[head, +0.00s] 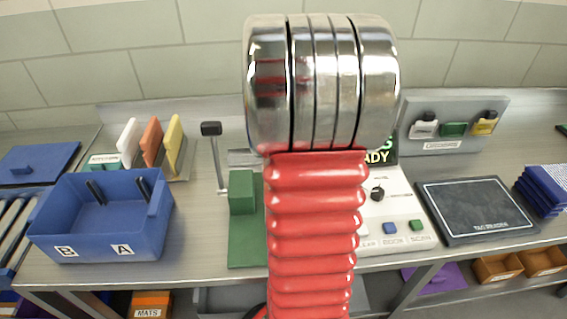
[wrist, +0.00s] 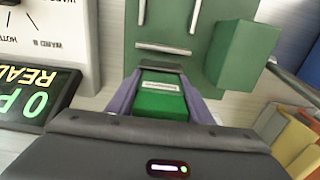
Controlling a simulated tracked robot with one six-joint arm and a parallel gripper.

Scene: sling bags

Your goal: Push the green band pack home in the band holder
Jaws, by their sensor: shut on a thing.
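In the wrist view my gripper (wrist: 160,74) is shut on the green band pack (wrist: 160,105), with a finger along each side. The pack has a small white label and a dark strip at its far end. Beyond it is a green plate (wrist: 176,20) with chrome bars and a green block. Whether the pack touches the plate or nearest bar I cannot tell. In the head view my arm hides the gripper and pack.
The green block (head: 242,192) and a black-knobbed lever (head: 211,129) stand left of my arm. A panel with a lit display (wrist: 36,103) is close by. A blue bin (head: 88,243), coloured upright cards (head: 152,142) and a dark pad (head: 478,208) occupy the bench.

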